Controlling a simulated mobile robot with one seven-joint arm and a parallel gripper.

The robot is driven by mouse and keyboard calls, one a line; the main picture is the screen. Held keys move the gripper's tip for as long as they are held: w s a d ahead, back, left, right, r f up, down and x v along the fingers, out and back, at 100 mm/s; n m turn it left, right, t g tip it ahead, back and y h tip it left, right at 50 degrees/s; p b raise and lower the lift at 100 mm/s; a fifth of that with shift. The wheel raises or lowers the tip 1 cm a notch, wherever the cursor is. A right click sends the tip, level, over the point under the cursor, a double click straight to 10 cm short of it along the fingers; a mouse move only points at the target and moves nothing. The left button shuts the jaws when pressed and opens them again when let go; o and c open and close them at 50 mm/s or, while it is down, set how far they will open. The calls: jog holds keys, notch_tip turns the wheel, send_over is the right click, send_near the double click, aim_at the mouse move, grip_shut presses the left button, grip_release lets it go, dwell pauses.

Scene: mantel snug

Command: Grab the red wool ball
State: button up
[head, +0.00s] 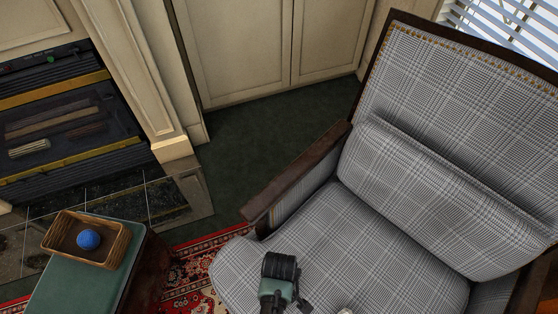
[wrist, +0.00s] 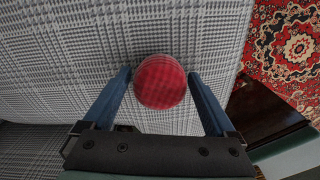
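The red wool ball (wrist: 160,81) rests on the grey checked seat of the armchair (wrist: 60,60) in the wrist view. My gripper (wrist: 159,76) is open, with one blue finger on each side of the ball. A narrow gap shows between the ball and each fingertip. I cannot tell how far down the fingers reach beside it. In the head view part of my arm shows over the front of the armchair (head: 400,220); the red ball and the fingertips are not seen there.
A blue ball (head: 88,239) lies in a wicker basket (head: 118,246) on a green-topped stool (head: 75,285) at lower left. A fireplace (head: 70,120) stands behind it. The chair's wooden armrest (head: 297,172) rises beside the seat. A red patterned rug (head: 195,265) lies below.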

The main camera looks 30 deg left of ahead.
jog(key=c, duration=1.1)
